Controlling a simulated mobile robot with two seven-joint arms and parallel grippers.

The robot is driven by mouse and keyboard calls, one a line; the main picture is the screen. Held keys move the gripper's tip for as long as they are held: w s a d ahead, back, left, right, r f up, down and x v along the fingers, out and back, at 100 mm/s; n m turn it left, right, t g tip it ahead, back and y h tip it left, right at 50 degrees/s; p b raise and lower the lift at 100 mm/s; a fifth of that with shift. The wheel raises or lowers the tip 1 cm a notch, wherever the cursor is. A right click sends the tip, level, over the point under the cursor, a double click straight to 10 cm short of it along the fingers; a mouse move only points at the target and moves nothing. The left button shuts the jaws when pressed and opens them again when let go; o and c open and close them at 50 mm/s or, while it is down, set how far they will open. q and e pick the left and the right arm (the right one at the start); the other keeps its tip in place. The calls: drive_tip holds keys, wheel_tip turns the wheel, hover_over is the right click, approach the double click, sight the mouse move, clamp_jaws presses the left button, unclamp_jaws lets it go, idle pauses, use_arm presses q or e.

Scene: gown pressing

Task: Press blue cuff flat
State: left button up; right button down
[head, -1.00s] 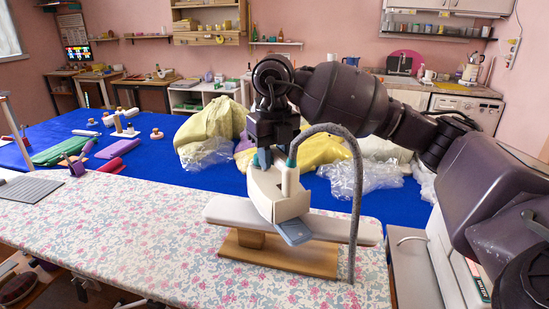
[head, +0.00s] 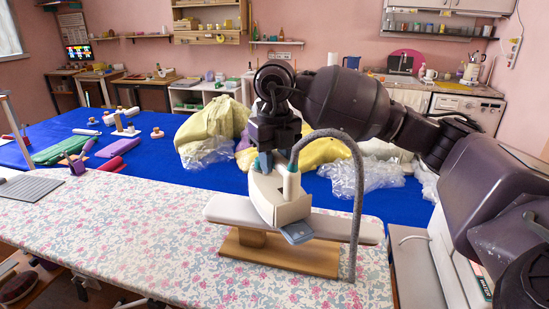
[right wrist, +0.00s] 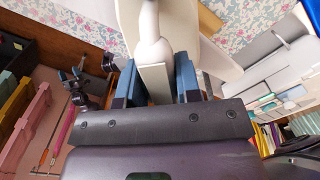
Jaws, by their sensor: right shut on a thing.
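A cream iron (head: 283,209) with a grey hose rests on or just above the pale padded sleeve board (head: 340,228); I cannot tell whether it touches. The blue cuff (head: 297,233) shows as a small light-blue patch at the board's front edge, beside and partly under the iron. The rest of the cuff is hidden. My right gripper (head: 272,160) is shut on the iron's upper part. In the right wrist view its blue fingers (right wrist: 155,82) stand on both sides of the cream handle (right wrist: 152,55). My left gripper is not in view.
The sleeve board stands on a wooden base (head: 280,253) on the flowered table cover (head: 150,240). The grey hose (head: 357,200) arcs down to the right of the iron. Crumpled yellow cloth and clear plastic (head: 350,180) lie behind on the blue table.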

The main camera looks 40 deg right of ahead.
sight(295, 171)
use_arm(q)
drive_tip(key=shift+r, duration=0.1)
use_arm(e)
drive_tip(key=shift+s, duration=0.1)
drive_tip(key=shift+s+r+p, duration=0.15)
drive_tip(key=shift+s+p, duration=0.3)
drive_tip(key=shift+s, duration=0.15)
drive_tip(key=shift+s+a+p, duration=0.2)
drive_tip(key=shift+s+p, duration=0.35)
drive_tip(key=shift+s, duration=0.7)
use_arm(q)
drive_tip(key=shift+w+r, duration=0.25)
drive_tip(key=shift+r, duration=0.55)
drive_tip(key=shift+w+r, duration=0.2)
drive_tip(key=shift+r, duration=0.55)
use_arm(e)
drive_tip(key=shift+s+a, duration=0.1)
drive_tip(key=shift+s, duration=0.45)
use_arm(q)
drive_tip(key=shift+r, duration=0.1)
